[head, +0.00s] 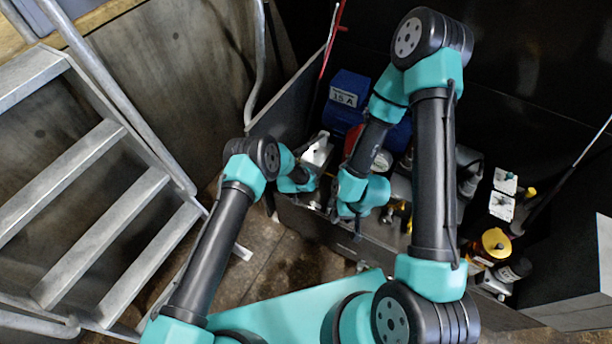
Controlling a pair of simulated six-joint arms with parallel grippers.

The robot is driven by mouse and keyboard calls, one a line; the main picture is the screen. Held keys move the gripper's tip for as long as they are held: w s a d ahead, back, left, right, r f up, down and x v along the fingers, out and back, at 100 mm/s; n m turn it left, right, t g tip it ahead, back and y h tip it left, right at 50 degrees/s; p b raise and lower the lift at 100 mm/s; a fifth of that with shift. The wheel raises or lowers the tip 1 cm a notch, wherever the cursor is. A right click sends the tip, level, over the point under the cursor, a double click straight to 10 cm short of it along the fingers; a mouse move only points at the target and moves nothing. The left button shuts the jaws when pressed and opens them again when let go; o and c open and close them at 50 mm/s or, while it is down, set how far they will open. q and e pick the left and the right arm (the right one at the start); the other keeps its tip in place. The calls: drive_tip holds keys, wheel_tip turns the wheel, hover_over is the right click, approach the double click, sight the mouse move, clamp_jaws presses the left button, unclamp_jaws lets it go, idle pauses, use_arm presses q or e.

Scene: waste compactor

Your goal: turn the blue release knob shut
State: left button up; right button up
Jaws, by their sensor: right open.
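I cannot make out the blue release knob; my arms cover part of the machine's front. My right arm reaches over from the right and bends down into the machine. Its gripper (336,208) is open, small and dark at the end of the teal wrist, near the front wall of the machine (330,225). I see nothing held in it. My left arm comes in from the left, and its teal wrist ends just left of the right wrist.
A blue housing (347,93) labelled "15 A" stands behind my wrists. At the right are a yellow-topped container (495,243), a dark cylinder (514,270) and white tagged parts (502,194). Metal stairs (100,190) fill the left. Bare floor (285,265) lies in front.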

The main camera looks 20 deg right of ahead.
use_arm(q)
drive_tip(key=c, duration=0.9)
drive_tip(key=shift+w+a+n+g+h, duration=0.2)
drive_tip(key=shift+n+g+h, duration=0.4)
drive_tip(key=shift+g+h, duration=0.25)
drive_tip(key=shift+h, duration=0.45)
drive_tip(key=shift+w+n+g+h, duration=0.1)
drive_tip(key=shift+n+g+h, duration=0.3)
drive_tip(key=shift+n+g, duration=0.15)
drive_tip(key=o, duration=0.9)
